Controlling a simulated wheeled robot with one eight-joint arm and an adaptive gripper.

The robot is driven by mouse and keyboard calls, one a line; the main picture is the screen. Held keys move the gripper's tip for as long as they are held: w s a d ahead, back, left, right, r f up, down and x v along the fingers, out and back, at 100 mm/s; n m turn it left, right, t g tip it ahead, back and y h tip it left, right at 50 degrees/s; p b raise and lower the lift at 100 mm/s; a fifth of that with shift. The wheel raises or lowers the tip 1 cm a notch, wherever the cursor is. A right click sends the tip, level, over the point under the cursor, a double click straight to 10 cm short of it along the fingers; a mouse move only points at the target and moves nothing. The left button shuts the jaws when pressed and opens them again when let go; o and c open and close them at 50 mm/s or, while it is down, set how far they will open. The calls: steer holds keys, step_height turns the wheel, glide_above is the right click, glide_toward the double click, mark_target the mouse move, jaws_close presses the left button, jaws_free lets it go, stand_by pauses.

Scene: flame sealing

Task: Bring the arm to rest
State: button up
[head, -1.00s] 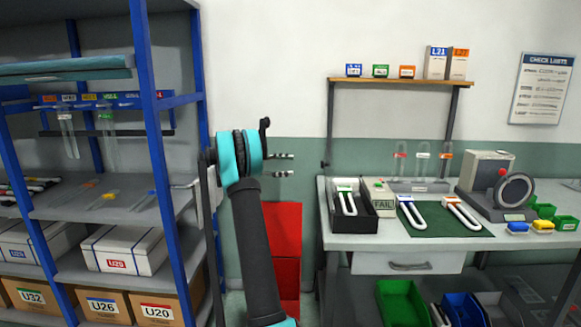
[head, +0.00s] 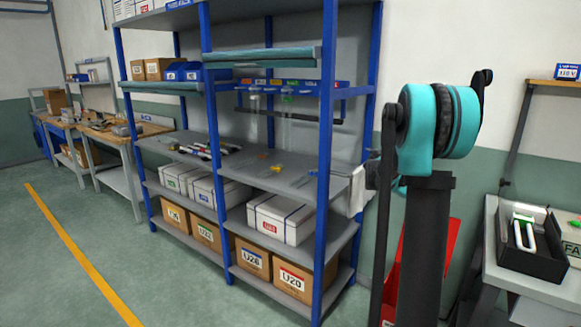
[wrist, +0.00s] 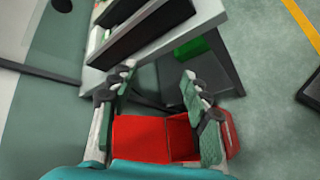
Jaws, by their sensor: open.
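My arm shows upright at the right of the head view, with its teal and black joint (head: 437,122) in front of the wall. My gripper's fingers are hidden in the head view. In the wrist view my gripper (wrist: 160,85) is open, its two fingers wide apart with nothing between them. Beyond the fingers, a red bin (wrist: 150,138) stands low near the floor, apart from them as far as I can tell.
A blue and grey shelf rack (head: 325,180) with boxes stands left of my arm. A workbench (head: 540,285) with a black tray (head: 535,262) stands at the right. The floor (head: 60,290) at the left is clear, with a yellow line.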

steer(key=s+a+f+m+t+y, duration=0.1)
steer(key=s+a+f+t+y, duration=0.1)
steer(key=s+a+f, duration=0.4)
steer(key=s+a+f+m+t+y, duration=0.1)
steer(key=s+a+f+t+y, duration=0.2)
steer(key=s+a, duration=0.6)
steer(key=s+a+f+m+t+y, duration=0.1)
steer(key=s+a+f+y, duration=0.5)
steer(key=a, duration=0.8)
step_height(320, 180, down, 3)
steer(key=shift+s+a+f+t, duration=0.1)
steer(key=shift+s+a+t, duration=0.3)
steer(key=shift+s+t, duration=0.55)
